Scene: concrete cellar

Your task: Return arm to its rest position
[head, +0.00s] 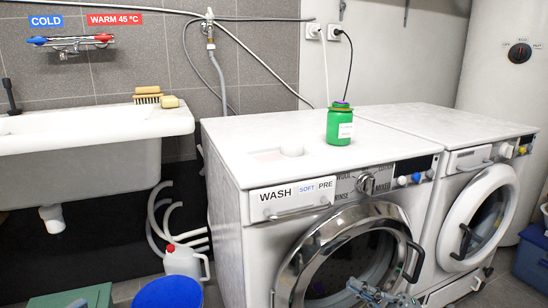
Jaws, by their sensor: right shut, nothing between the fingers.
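My right gripper (378,295) shows at the bottom edge, low in front of the left washing machine's round door (295,262). It is shut with nothing in it, and the picture's edge cuts off part of it.
A green bottle (340,127) stands on the left washing machine (240,140). A second machine (455,122) stands to its right. A white sink (80,145) is at the left. A white jug (183,262), blue bucket (168,293) and green crate (98,294) are on the floor.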

